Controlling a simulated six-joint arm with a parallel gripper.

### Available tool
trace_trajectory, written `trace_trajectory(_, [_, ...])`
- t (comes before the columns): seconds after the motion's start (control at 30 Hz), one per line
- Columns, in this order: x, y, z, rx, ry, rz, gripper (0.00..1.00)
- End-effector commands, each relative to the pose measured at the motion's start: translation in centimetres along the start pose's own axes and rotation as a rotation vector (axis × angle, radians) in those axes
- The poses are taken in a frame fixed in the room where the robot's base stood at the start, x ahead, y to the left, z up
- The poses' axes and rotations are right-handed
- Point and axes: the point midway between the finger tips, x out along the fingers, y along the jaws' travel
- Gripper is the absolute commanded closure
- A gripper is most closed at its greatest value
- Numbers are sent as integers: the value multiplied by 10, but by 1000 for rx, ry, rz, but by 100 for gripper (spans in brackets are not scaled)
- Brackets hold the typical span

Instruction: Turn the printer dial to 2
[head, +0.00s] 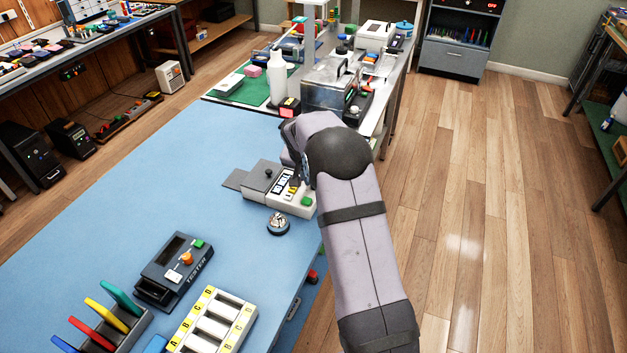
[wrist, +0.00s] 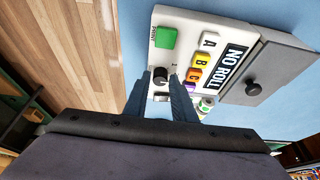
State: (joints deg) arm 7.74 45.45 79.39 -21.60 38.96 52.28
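The label printer (head: 262,203) sits near the right edge of the blue table in the head view, partly behind my arm. In the wrist view its pale panel (wrist: 182,20) shows a black round dial (wrist: 160,74), a green print button (wrist: 165,38), coloured A, B and C buttons and a screen reading "NO ROLL" (wrist: 232,66). My gripper (wrist: 160,82) has its two fingers apart, one on each side of the dial, with slight gaps visible. The dial's number marks cannot be read. In the head view my arm hides the dial and fingertips.
A silver bell (head: 278,224) stands just in front of the printer. A dark tester (head: 172,268) and a lettered tray (head: 243,327) lie further left and nearer. A bench with a white bottle (head: 277,78) and a metal box is behind. The table's middle is clear.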

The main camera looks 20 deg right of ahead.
Motion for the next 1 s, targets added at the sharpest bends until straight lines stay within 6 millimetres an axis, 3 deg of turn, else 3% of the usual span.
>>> trace_trajectory(0.47, [-5,0,0,-1,2,-1,64])
trace_trajectory(1.0, [-67,0,0,-1,1,-2,64])
